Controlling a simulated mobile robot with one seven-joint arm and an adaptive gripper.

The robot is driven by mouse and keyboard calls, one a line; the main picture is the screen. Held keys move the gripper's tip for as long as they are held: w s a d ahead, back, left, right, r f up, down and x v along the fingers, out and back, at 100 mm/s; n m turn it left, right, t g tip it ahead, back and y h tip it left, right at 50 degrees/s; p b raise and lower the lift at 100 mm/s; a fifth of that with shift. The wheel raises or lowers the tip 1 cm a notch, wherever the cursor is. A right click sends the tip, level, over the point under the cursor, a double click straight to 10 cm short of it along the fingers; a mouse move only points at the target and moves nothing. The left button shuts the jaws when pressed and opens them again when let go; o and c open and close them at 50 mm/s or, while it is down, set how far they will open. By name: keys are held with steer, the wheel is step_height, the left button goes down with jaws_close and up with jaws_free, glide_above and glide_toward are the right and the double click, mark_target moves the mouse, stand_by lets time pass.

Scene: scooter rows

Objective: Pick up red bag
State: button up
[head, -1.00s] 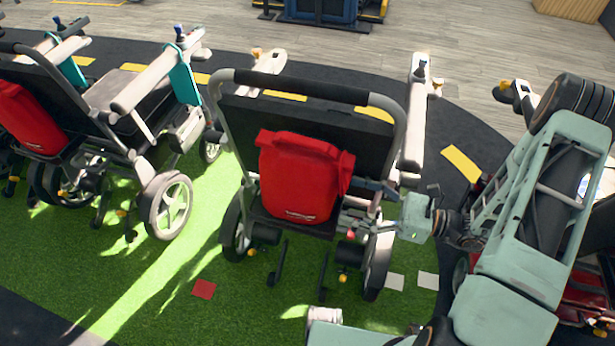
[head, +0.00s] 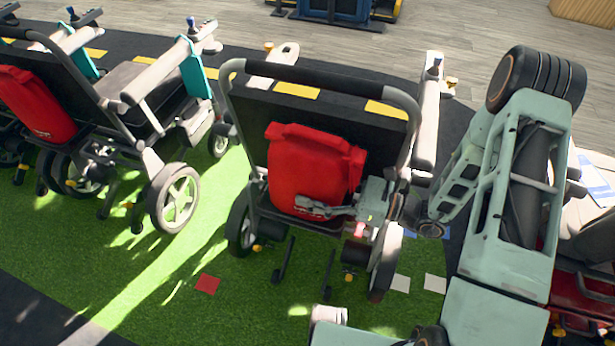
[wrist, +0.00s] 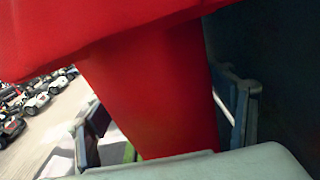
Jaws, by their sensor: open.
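A red bag (head: 312,170) hangs on the back of the middle wheelchair-like scooter (head: 300,75) in the head view. My gripper (head: 318,208) is at the bag's lower part, coming from the right. In the wrist view the red bag (wrist: 150,95) fills the middle, very close to the camera. The gripper fingers (wrist: 165,115) stand open, one on each side of the bag's narrower lower part. I cannot tell whether either finger touches it. The bag hides part of the fingers in the wrist view.
A second scooter (head: 150,85) stands to the left, with another red bag (head: 35,105) on its back. Green turf (head: 120,265) lies open in front of both. A red square (head: 207,284) lies flat on it. Another vehicle with red parts is partly hidden behind my arm at right.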

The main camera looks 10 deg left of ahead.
steer(key=c, duration=1)
steer(key=shift+c, duration=0.6)
steer(key=shift+r, duration=0.2)
